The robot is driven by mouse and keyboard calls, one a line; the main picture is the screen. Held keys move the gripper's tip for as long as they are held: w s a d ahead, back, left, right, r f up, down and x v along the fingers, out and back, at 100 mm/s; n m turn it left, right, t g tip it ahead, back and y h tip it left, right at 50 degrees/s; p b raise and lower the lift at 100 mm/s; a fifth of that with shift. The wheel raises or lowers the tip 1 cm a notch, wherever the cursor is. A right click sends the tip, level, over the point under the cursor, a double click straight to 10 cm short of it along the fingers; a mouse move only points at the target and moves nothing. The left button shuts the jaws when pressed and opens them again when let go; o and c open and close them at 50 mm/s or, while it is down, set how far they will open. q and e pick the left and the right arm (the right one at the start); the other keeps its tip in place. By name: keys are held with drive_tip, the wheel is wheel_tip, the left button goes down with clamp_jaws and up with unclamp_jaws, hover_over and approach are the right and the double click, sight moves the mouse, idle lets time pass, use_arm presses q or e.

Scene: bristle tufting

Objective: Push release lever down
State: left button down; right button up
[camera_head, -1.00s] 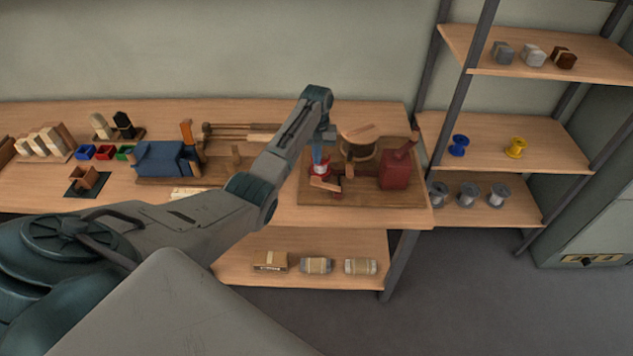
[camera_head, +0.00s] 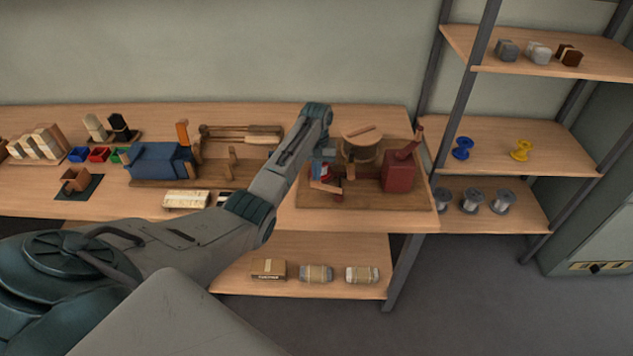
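A brown wooden board (camera_head: 385,203) lies at the right end of the bench. It carries a red block (camera_head: 399,178) with a slanted handle (camera_head: 416,145), a round wooden-topped piece (camera_head: 361,142), and a small red-and-blue part (camera_head: 325,172) with a light wooden lever-like piece (camera_head: 326,187). I cannot tell which piece is the release lever. My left gripper (camera_head: 323,170) points down over the left of the board, close to the small red part. Its fingers are too small and covered to tell open from shut, and contact is unclear. My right gripper is out of view.
A blue clamp-like block (camera_head: 158,162) on another board stands left of my forearm. Small coloured bins (camera_head: 98,154) and pale blocks (camera_head: 38,143) sit further left. Wrapped bundles (camera_head: 315,273) lie on the lower shelf. A rack with spools (camera_head: 472,200) stands at the right.

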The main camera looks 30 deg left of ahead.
use_arm(q)
wheel_tip(320, 180, down, 3)
drive_tip(key=shift+f+b, duration=0.15)
drive_tip(key=shift+b, duration=0.45)
drive_tip(key=shift+r, duration=0.2)
drive_tip(key=shift+w+a+r+b, duration=0.15)
drive_tip(key=shift+w+a+b, duration=0.15)
drive_tip(key=shift+w+b, duration=0.2)
drive_tip(key=shift+w+a+r+b, duration=0.15)
drive_tip(key=shift+w+a+b, duration=0.1)
drive_tip(key=shift+w+b, duration=0.25)
drive_tip(key=shift+w+a+r, duration=0.15)
drive_tip(key=shift+w, duration=0.2)
wheel_tip(320, 180, up, 11)
drive_tip(key=w+b, duration=0.1)
drive_tip(key=b, duration=0.1)
drive_tip(key=shift+a, duration=0.3)
